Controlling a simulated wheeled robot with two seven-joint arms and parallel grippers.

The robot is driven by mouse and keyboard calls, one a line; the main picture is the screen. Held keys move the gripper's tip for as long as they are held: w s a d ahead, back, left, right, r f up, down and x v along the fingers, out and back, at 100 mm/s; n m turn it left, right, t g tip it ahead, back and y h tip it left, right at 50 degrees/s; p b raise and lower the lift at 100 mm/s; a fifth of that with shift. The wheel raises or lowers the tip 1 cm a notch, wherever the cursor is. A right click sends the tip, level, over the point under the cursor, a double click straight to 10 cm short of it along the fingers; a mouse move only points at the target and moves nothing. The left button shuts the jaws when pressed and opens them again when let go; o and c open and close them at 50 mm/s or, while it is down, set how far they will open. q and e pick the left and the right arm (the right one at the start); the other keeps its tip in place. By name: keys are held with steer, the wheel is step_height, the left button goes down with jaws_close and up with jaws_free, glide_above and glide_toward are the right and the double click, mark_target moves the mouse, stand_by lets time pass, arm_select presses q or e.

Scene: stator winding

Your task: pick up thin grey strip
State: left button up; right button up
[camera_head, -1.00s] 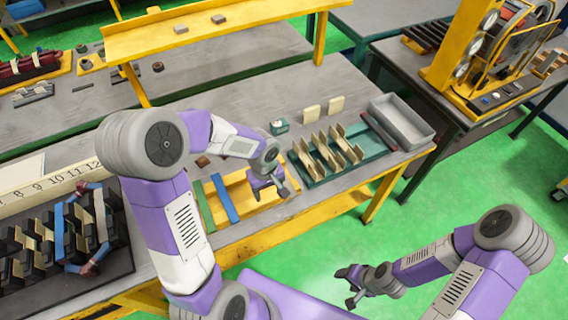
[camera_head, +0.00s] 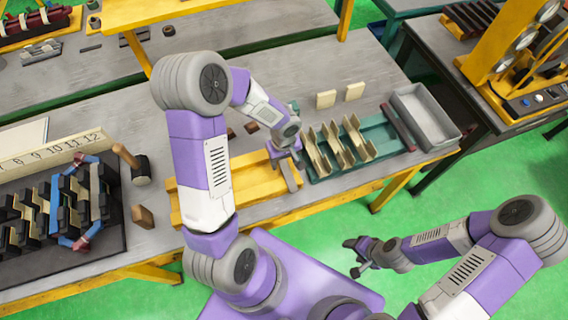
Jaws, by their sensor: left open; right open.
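A thin grey strip (camera_head: 290,175) lies across the right end of the yellow tray (camera_head: 262,188) on the workbench. My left gripper (camera_head: 284,154) is open just above the strip's far end. I cannot tell whether its fingers touch the strip. My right gripper (camera_head: 357,257) is open and empty, out over the green floor in front of the bench.
Right of the yellow tray stands a green tray (camera_head: 385,143) with several cream pieces, and a grey bin (camera_head: 426,118) beyond it. A mallet (camera_head: 128,160), a brown block (camera_head: 143,217) and a dark stator fixture (camera_head: 60,212) are at left.

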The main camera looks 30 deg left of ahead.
arm_select(q)
steer(key=shift+f, duration=0.1)
steer(key=shift+c, duration=0.3)
jaws_close()
